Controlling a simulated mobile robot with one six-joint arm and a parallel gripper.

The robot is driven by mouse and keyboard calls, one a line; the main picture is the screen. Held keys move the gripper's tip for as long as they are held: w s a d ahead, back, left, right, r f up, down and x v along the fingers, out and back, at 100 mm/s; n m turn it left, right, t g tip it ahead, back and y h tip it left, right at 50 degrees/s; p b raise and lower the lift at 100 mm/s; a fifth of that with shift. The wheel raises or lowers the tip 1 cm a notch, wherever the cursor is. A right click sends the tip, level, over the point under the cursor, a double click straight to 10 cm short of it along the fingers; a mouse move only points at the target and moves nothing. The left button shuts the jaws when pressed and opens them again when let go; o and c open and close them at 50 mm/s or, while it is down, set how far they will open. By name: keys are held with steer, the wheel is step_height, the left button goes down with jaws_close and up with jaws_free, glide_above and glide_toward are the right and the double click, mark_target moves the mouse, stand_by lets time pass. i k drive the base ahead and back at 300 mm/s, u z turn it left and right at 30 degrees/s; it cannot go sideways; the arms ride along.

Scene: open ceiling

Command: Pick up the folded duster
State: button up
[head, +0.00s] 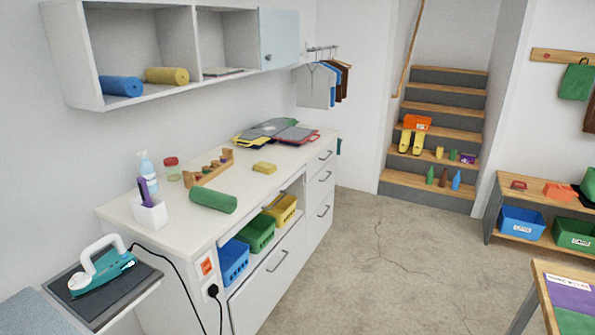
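A small yellow folded cloth, which looks like the folded duster (264,167), lies flat on the white countertop (290,160) in the head view. It is near the middle of the counter, right of a wooden rack with pegs (209,169) and apart from it. Bare counter surrounds it. My gripper is not in the head view, so I cannot see its state.
An iron (101,266) sits at front left. The floor (370,260) is clear.

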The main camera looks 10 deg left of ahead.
mark_target(267, 169)
steer(key=z, duration=0.45)
steer(key=k, duration=1)
steer(key=z, duration=0.35)
steer(key=i, duration=0.8)
steer(key=u, duration=0.65)
steer(key=i, duration=0.65)
steer(key=u, duration=0.8)
steer(key=i, duration=0.5)
steer(key=u, duration=0.75)
steer(key=i, duration=0.6)
steer(key=u, duration=0.45)
